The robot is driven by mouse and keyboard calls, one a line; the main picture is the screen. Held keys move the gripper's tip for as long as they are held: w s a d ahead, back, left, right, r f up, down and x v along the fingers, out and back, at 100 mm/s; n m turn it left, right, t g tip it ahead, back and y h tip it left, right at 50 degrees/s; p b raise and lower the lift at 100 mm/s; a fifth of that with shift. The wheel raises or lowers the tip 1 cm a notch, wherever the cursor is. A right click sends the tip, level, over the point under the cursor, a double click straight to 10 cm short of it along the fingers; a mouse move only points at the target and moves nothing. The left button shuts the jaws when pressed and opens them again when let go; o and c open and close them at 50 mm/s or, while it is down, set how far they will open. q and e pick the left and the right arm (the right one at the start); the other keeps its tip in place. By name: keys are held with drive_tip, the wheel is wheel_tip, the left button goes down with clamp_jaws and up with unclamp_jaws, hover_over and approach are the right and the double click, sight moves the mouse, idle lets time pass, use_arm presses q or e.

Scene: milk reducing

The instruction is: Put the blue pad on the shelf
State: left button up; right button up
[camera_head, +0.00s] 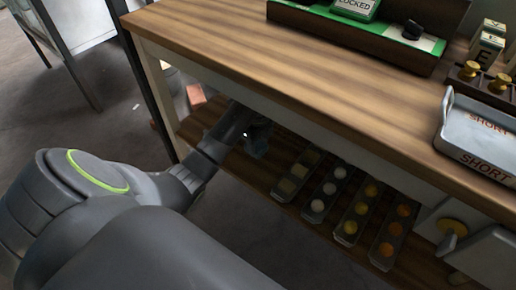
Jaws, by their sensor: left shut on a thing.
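My left arm reaches in under the wooden table top. My left gripper (246,130) is above the left part of the lower wooden shelf (226,157), in shadow. It is shut on a dark bluish thing (259,146), which looks like the blue pad. The pad hangs at the fingertips, small and dim. I cannot tell whether it touches the shelf. My right gripper is not in view.
Several narrow trays (318,196) with white, yellow and orange round items stand on the shelf just right of the gripper. The table top (290,62) overhangs the shelf. A grey tray marked SHORT (480,128) sits on top at right. A table leg (158,100) stands at left.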

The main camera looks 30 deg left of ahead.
sight(258, 147)
use_arm(q)
drive_tip(key=shift+f+b, duration=0.3)
drive_tip(key=shift+f, duration=1)
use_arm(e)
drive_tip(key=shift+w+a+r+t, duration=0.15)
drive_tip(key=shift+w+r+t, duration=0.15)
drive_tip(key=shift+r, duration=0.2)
use_arm(q)
drive_tip(key=shift+f, duration=0.1)
drive_tip(key=o, duration=1.3)
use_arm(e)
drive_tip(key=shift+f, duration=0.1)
use_arm(q)
wheel_tip(258, 147, up, 7)
drive_tip(key=shift+s+f+p, duration=0.1)
drive_tip(key=shift+p, duration=1.1)
drive_tip(key=shift+r, duration=0.5)
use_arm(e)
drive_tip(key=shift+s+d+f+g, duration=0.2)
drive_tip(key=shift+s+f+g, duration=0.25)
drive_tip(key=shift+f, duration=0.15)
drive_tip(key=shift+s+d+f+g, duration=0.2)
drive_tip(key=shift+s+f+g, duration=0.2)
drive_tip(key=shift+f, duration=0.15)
use_arm(q)
drive_tip(key=shift+s+f, duration=0.1)
